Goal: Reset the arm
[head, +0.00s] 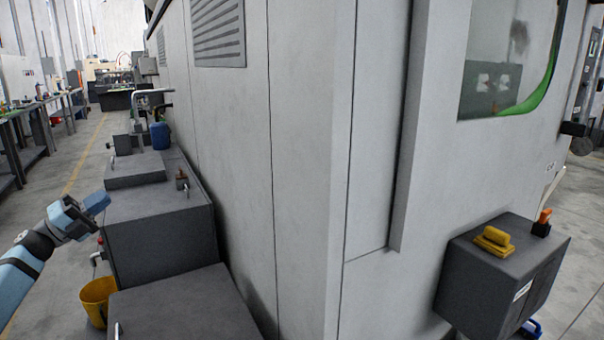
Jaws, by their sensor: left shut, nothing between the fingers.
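My left gripper (92,208) shows at the left of the head view, at the end of my blue and black arm that comes in from the lower left. It is shut and empty. It is in front of the left end of a dark grey cabinet (160,235), as seen in the picture; whether it touches the cabinet I cannot tell. My right gripper is not in view.
A large light grey machine (300,150) fills the middle. A yellow bucket (97,298) stands below my left gripper. A dark box (500,285) at the right carries a yellow object (493,241). Workbenches (40,120) line the far left; the aisle floor (75,190) between is clear.

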